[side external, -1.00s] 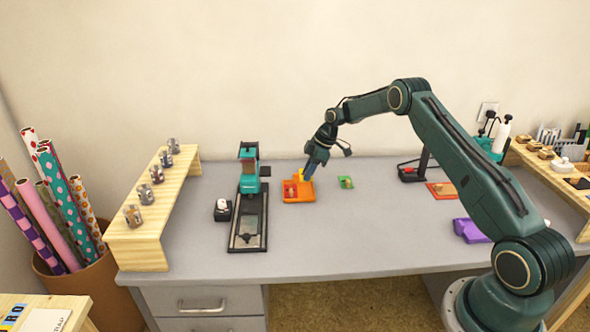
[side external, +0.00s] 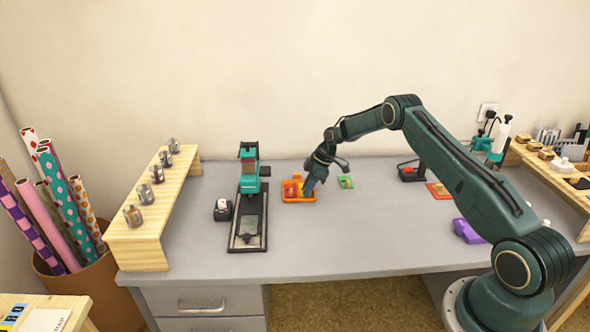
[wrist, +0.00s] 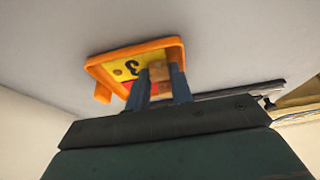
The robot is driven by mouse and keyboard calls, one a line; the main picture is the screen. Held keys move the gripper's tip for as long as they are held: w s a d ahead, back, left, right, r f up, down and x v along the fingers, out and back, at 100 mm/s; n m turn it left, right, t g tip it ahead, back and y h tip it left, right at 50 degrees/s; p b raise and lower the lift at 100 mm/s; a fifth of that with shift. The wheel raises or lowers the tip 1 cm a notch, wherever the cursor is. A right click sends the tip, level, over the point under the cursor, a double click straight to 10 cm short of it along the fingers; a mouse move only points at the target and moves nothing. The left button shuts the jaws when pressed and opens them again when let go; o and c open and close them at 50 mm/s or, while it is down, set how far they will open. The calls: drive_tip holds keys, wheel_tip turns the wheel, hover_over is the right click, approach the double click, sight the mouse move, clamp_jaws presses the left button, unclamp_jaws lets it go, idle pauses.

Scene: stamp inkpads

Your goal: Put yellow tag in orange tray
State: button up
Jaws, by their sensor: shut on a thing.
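The orange tray (side external: 287,200) sits on the grey desk, right of the teal stamping press. It also shows in the wrist view (wrist: 132,52). The yellow tag (wrist: 122,69), marked with a dark "3", shows inside the tray's rim in the wrist view. My gripper (side external: 307,191) reaches down into the tray's right part. In the wrist view its two fingers (wrist: 162,72) are shut about a wooden knob, which appears to belong to the yellow tag. A red piece (wrist: 155,87) shows behind the fingers in the tray. Whether the tag touches the tray floor is unclear.
A green tag (side external: 345,182) with a wooden knob lies just right of the tray. The teal press (side external: 249,175) and a small black pad (side external: 222,210) stand to the left. A red-orange pad (side external: 439,190) and a purple object (side external: 467,230) lie right. The desk's front middle is clear.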

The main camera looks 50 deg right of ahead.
drive_tip(key=shift+f, duration=0.2)
drive_tip(key=o, duration=0.5)
drive_tip(key=shift+r, duration=0.1)
drive_tip(key=v, duration=1.2)
drive_tip(key=shift+r, duration=0.1)
idle(0.4)
